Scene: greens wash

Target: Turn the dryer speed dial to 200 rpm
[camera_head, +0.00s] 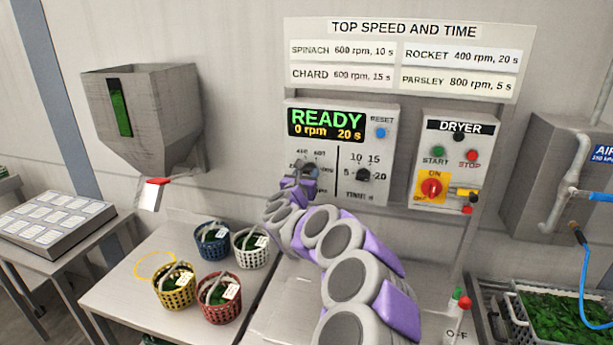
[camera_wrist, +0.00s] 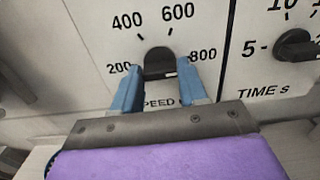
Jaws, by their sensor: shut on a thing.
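The dark speed dial (camera_wrist: 159,60) sits on a white panel among the marks 200, 400, 600 and 800. My gripper (camera_wrist: 160,84) has one blue finger on each side of the dial and is shut on it. A small white mark shows at the dial's lower right edge; I cannot tell for sure where the dial points. The display (camera_head: 326,124) reads READY, 0 rpm, 20 s.
The time dial (camera_head: 363,175) is close on the right, below the blue reset button (camera_head: 381,132). The dryer box (camera_head: 459,150) with start, stop and a red-yellow switch is further right. Several baskets stand on the table (camera_head: 120,295) below left.

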